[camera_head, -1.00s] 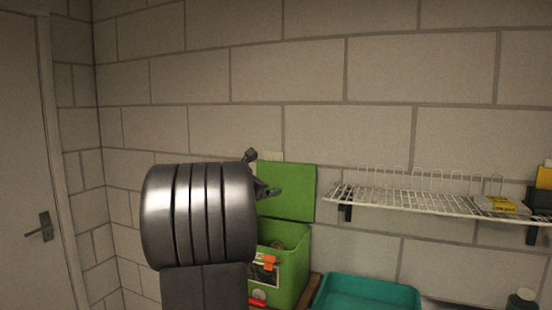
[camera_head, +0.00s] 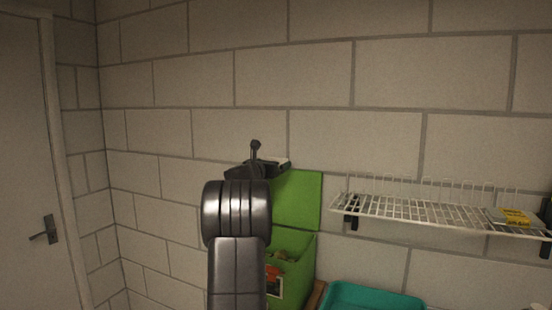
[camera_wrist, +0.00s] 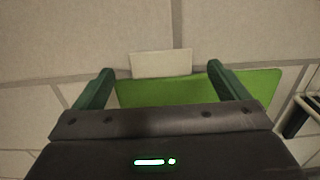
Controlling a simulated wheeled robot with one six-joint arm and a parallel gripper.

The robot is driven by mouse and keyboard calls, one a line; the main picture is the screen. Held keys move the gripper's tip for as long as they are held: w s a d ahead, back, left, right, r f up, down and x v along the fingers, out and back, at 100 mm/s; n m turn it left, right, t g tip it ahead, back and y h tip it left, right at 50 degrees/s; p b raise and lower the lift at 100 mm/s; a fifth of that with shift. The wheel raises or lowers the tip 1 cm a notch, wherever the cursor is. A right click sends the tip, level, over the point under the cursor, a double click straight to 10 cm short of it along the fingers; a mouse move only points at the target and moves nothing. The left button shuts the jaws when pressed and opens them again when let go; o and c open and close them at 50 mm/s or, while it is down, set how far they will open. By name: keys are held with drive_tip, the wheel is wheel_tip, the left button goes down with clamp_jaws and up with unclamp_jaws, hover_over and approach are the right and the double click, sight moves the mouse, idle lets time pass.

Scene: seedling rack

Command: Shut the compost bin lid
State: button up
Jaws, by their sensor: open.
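The green compost bin (camera_head: 302,270) stands against the wall in the head view, partly hidden by my arm. Its green lid (camera_head: 300,205) is raised upright behind the opening, close to the wall. Some contents show inside the bin. My gripper (camera_head: 270,158) is at the height of the lid's top edge, and I cannot tell its exact distance from the lid. In the wrist view the lid (camera_wrist: 262,84) lies beyond and between the open fingers of my gripper (camera_wrist: 160,85), which hold nothing. My gripper's body hides the lower part of the lid there.
A white wire shelf (camera_head: 430,213) with a yellow item (camera_head: 516,216) is on the wall at right. A teal tray (camera_head: 372,297) stands right of the bin. A pale plate (camera_wrist: 161,64) is on the wall above the lid. A door (camera_head: 25,170) is at far left.

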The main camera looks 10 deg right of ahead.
drive_tip(key=p+x, duration=0.1)
drive_tip(key=x, duration=0.3)
drive_tip(key=c, duration=1.4)
drive_tip(key=shift+f, duration=0.1)
drive_tip(key=shift+s+a+f+b, duration=0.1)
drive_tip(key=shift+s+b, duration=0.05)
drive_tip(key=shift+b, duration=0.35)
